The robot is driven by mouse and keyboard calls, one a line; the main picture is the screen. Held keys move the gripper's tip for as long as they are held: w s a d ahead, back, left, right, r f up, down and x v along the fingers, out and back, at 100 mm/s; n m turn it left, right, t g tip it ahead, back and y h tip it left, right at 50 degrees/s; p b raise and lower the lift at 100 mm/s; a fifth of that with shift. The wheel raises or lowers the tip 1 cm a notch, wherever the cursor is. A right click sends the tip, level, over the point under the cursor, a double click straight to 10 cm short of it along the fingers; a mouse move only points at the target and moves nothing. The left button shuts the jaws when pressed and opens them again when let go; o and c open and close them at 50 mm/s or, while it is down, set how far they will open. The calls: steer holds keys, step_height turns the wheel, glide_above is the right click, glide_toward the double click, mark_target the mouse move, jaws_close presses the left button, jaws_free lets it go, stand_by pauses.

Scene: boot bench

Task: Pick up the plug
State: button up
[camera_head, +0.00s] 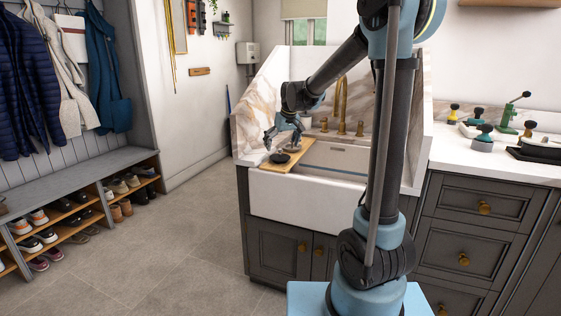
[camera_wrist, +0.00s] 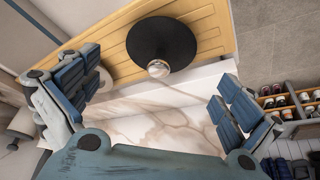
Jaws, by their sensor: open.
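The plug is a black round disc with a small shiny metal knob. It lies on a wooden board (camera_head: 268,166) across the left end of the white sink, and shows as a dark disc (camera_head: 280,158) in the head view. In the wrist view the plug (camera_wrist: 162,38) is at top centre on the board (camera_wrist: 213,30), its knob toward my gripper. My gripper (camera_head: 283,136) is just above and behind the plug. In the wrist view its blue-padded fingers (camera_wrist: 158,82) are wide apart with nothing between them; the plug lies beyond the fingertips.
A greyish round thing (camera_wrist: 100,80) sits on the board, partly hidden by the left finger. A brass tap (camera_head: 340,105) stands behind the sink basin (camera_head: 335,160). Marble splashback rises close behind my gripper. Stamp-like tools (camera_head: 484,138) stand on the right counter.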

mark_target(281, 149)
steer(key=shift+x, duration=2.75)
steer(key=shift+s+d+f, duration=0.1)
steer(key=shift+s+d, duration=0.05)
steer(key=c, duration=1.2)
